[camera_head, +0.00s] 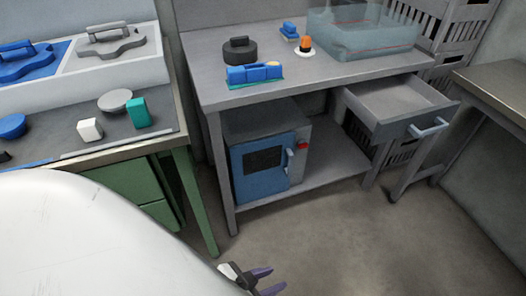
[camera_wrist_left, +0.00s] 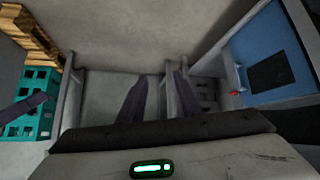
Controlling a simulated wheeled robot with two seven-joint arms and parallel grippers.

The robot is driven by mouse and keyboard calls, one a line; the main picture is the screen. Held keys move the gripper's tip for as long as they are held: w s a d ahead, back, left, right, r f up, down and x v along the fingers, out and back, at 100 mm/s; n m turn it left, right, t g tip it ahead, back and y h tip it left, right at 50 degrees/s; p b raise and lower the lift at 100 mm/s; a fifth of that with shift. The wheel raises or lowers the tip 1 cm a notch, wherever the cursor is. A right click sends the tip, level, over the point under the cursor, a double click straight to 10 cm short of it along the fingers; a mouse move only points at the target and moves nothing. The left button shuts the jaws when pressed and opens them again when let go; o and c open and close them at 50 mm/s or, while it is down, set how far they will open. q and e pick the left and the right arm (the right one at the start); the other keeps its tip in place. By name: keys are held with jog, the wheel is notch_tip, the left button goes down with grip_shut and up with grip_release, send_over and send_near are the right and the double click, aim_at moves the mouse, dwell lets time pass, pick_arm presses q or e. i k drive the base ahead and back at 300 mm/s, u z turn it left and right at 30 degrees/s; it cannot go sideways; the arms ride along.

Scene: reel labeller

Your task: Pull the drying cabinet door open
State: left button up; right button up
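The drying cabinet (camera_head: 308,142) is a grey box on the lower shelf of the middle bench. Its blue door (camera_head: 247,184) has a dark window and a light blue upright handle (camera_head: 291,169) at its right edge; the door looks shut. My left gripper (camera_head: 277,277) is low in front of the bench, near the bottom edge of the head view, apart from the cabinet. In the left wrist view its two purple fingers (camera_wrist_left: 160,76) are spread with nothing between them, and the blue door (camera_wrist_left: 249,45) shows at the upper right. My right gripper is not in view.
A red button (camera_head: 302,146) sits beside the door. An open drawer (camera_head: 400,105) juts out right of the cabinet. A green-legged bench (camera_head: 195,190) stands at left, another table (camera_head: 500,85) at right. The floor (camera_head: 350,235) before the cabinet is clear.

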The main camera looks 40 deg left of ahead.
aim_at(261, 169)
jog(key=u, duration=1.25)
jog(key=i, duration=1)
